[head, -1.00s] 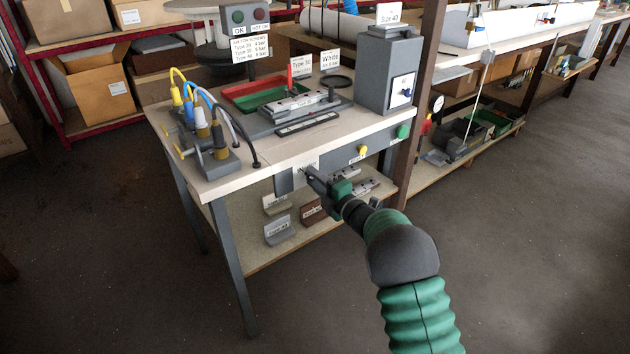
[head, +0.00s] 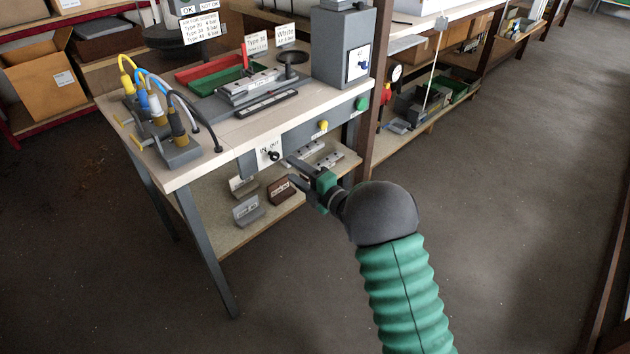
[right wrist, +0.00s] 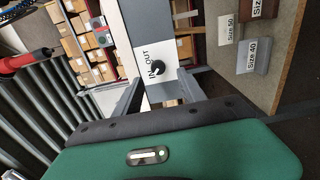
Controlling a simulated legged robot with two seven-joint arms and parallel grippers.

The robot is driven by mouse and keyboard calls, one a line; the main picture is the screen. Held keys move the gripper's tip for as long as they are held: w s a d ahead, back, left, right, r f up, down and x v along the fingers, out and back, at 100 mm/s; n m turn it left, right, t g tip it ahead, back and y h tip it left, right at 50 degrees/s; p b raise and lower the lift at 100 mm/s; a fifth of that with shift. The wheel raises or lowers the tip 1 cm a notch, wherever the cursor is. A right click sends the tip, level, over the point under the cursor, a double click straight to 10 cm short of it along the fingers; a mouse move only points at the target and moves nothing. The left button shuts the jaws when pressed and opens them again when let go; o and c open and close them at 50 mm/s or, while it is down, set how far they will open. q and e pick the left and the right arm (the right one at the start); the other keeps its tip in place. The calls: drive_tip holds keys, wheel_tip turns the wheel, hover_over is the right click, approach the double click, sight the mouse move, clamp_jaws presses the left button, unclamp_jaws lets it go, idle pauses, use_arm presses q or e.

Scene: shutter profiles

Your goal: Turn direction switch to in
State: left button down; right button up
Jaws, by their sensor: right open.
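The direction switch (head: 273,155) is a small black knob on a white plate marked IN and OUT, on the front of the workbench. It also shows in the right wrist view (right wrist: 157,70), framed between my fingers. Which mark the knob points to is too small to tell surely. My right gripper (head: 290,169) is open and empty, just in front and to the right of the switch, with a gap between them. In the right wrist view its two fingers (right wrist: 160,78) reach toward the plate. My left gripper is not in view.
A yellow button (head: 323,125) and a green button (head: 361,103) sit farther right on the bench front. Below, a shelf (head: 236,237) holds several labelled profile blocks. Cabled plugs stand on the bench's left end. The floor in front is clear.

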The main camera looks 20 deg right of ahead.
drive_tip(key=p+v, duration=0.1)
drive_tip(key=v, duration=0.8)
drive_tip(key=shift+s+p, duration=0.25)
drive_tip(key=shift+p, duration=0.05)
drive_tip(key=shift+d, duration=0.1)
